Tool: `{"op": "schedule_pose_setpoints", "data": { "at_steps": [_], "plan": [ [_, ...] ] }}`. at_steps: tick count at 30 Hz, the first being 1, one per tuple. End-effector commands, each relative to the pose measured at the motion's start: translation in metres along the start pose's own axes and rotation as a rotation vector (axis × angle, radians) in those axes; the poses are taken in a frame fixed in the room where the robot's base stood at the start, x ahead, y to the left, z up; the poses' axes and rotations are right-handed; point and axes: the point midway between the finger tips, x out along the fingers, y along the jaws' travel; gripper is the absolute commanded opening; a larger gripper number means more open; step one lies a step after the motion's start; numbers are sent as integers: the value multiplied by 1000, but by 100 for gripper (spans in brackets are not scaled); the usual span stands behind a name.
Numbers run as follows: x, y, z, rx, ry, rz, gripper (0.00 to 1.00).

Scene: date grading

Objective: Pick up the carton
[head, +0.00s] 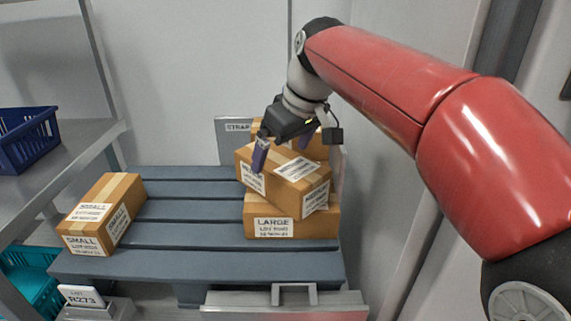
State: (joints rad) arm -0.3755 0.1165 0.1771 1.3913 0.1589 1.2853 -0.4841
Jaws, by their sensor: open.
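Several brown taped cartons sit on a slatted grey-blue pallet. At the right, a carton (318,183) with white labels lies turned at an angle on top of a carton marked LARGE (296,229). Another carton (317,152) shows partly behind it. A carton marked SMALL (111,205) stands alone at the pallet's left end. My gripper (283,150) points down at the turned top carton, open, with its purple fingers apart. The near finger overlaps the carton's left part in view; the other is partly hidden behind the wrist. I cannot tell whether either touches.
The pallet's middle (190,210) is bare. A grey plate marked STRAP (233,134) stands behind the stack. At the left are a shelf (75,150) with a blue crate (28,138), a teal crate (28,280) below, and a sign R273 (81,297). Walls close off the back and right.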

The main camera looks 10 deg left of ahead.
Motion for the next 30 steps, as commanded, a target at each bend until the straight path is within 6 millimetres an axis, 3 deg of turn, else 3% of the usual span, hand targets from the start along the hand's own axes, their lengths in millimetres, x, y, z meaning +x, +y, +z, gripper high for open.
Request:
{"op": "schedule_pose_setpoints", "data": {
  "at_steps": [5, 21, 30],
  "plan": [
    [6, 0, 0, 0, -1, -1, 100],
    [73, 5, 7, 0, -1, -1, 100],
    [78, 5, 6, 0, 0, 0, 100]
  ]
}}
